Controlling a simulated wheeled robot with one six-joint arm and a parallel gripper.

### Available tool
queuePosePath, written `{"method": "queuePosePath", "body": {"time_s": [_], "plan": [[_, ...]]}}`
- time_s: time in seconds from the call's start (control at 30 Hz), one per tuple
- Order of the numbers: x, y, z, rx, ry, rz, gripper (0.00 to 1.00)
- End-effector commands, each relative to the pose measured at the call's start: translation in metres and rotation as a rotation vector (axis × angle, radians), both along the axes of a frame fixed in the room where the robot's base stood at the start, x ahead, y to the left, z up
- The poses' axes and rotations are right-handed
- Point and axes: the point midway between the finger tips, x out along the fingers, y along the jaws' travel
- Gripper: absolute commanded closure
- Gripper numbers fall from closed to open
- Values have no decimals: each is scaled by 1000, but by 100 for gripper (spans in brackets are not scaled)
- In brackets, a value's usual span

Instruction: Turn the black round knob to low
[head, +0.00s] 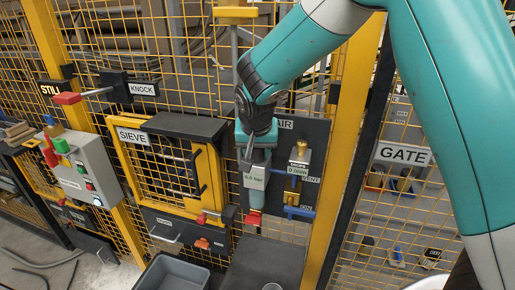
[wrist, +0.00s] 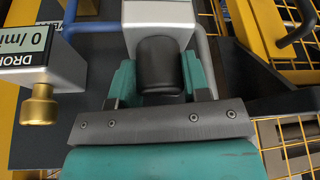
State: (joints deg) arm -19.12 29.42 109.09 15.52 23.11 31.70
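The black round knob (wrist: 160,65) sticks out from a light grey housing (wrist: 160,18) in the wrist view. My gripper (wrist: 160,80) has one teal finger on each side of the knob, and the knob fills the gap between them. In the head view my gripper (head: 250,150) is at the AIR panel (head: 320,140), just above a display reading 0.0 bar (head: 256,177). There my gripper and wrist hide the knob. No low mark is readable in either view.
Right of my gripper in the head view is a DROP display (head: 297,171) reading 0/min, with a brass knob (head: 303,153) above it. A blue handle (head: 298,212) is below. The yellow SIEVE door (head: 165,170) is to the left. A grey bin (head: 172,276) stands below.

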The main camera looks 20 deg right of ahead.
Motion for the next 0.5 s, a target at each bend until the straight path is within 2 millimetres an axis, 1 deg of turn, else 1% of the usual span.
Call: {"method": "queuePosePath", "body": {"time_s": [0.27,0.5], "plan": [[0,-1,-1,-1,0,35,80],[0,-1,-2,-1,-1,169,80]]}}
